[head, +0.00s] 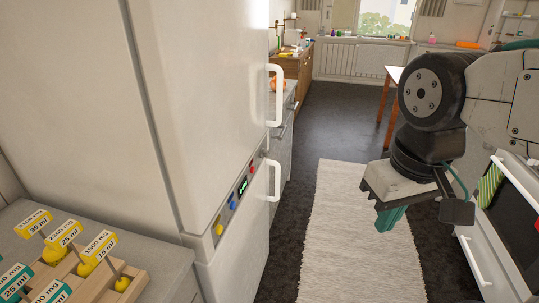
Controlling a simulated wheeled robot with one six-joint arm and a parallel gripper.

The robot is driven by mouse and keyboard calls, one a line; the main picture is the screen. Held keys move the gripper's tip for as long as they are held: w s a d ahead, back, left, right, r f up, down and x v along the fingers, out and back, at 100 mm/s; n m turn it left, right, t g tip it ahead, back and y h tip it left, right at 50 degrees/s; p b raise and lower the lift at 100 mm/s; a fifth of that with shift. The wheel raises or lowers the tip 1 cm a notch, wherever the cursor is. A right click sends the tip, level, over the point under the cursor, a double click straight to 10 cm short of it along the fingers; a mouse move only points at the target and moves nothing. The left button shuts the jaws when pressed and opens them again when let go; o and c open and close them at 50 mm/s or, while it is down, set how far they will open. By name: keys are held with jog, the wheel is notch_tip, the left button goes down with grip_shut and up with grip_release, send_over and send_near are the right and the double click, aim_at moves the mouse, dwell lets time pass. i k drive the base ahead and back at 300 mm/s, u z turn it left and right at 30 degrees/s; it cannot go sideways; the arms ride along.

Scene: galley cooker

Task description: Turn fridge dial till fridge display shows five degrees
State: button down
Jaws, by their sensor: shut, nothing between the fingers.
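The tall white fridge (215,75) fills the left of the head view. A narrow control strip between its upper and lower doors is seen at a steep slant. It carries a small dark fridge display (243,187) with green characters too small to read. Small coloured knobs sit along the strip: a yellow one (219,229) at the near end, a blue one (232,205), and others beyond the display. I cannot tell which is the fridge dial. My gripper (390,219) is shut and empty, pointing down above the floor, well right of the strip and apart from it.
White door handles (275,95) stick out from the fridge's right edge. A counter with a wooden rack (100,285) of labelled yellow items is at lower left. A pale rug (345,235) lies on the open aisle floor. A white oven (480,265) stands at right.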

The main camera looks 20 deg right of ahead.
aim_at(264, 153)
jog(key=z, duration=1.25)
jog(key=i, duration=2.2)
jog(key=u, duration=3.25)
